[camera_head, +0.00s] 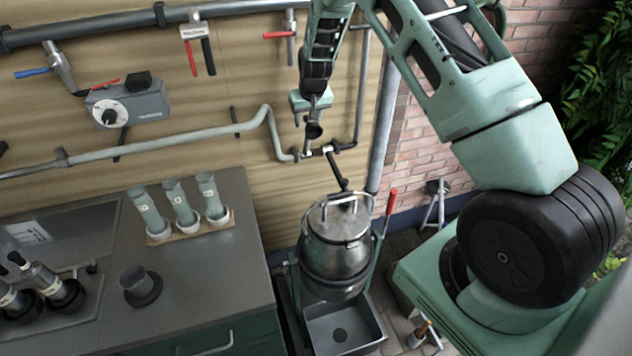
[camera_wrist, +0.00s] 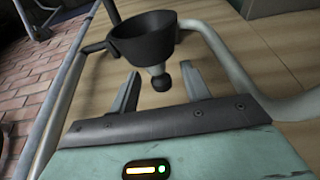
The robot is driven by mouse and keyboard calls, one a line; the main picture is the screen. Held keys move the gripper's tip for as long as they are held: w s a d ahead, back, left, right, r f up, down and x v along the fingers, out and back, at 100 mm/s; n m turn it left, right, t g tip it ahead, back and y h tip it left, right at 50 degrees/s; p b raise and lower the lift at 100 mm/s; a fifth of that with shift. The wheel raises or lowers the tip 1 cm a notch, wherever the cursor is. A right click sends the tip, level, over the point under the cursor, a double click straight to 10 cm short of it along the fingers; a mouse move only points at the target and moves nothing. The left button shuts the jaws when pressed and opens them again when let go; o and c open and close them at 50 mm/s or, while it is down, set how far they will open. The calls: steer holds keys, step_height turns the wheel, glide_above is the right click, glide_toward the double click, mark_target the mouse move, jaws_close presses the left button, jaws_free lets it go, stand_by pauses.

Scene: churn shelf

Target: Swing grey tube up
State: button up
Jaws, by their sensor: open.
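My gripper (camera_head: 312,112) hangs in front of the wood wall above the metal churn, pointing down. In the wrist view its two fingers (camera_wrist: 160,80) are apart, with a black ball knob (camera_wrist: 160,76) showing between their tips. The knob sits under a black funnel-like cup (camera_wrist: 143,40), which also shows in the head view (camera_head: 313,131). A grey tube (camera_wrist: 232,68) runs behind and right of the cup. In the head view a grey wall tube (camera_head: 270,122) bends down to fittings below my gripper. I cannot tell whether the fingers touch the knob.
The metal churn (camera_head: 336,250) stands below in a green frame with a red-tipped lever (camera_head: 391,203). A dark pipe (camera_head: 338,168) slants toward its lid. A counter (camera_head: 225,265) with several grey-green cylinders is at left. A vertical wall pipe (camera_head: 383,130) is close at right.

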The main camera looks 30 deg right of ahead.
steer(key=shift+p+v, duration=1.6)
steer(key=shift+v, duration=1.85)
steer(key=s+a+r+n+g+y+b, duration=0.1)
steer(key=s+a+n+b, duration=0.1)
steer(key=s+a, duration=0.45)
steer(key=s+a+r+n+y+b, duration=0.15)
steer(key=s+a, duration=0.25)
steer(key=a, duration=0.6)
steer(key=s+a+r+n+g+y+b, duration=0.1)
steer(key=s+a+b, duration=0.2)
steer(key=s+a, duration=0.35)
steer(key=s+a+n+g+h+b, duration=0.1)
steer(key=s+a+n+b, duration=0.1)
steer(key=s, duration=1)
steer(key=s+a+f+n+b, duration=0.1)
steer(key=s+a+n+b, duration=0.2)
steer(key=s, duration=1)
steer(key=shift+s+a+f+n+g+h, duration=0.2)
steer(key=shift+a+n+g+h, duration=0.2)
steer(key=shift+a+n, duration=0.4)
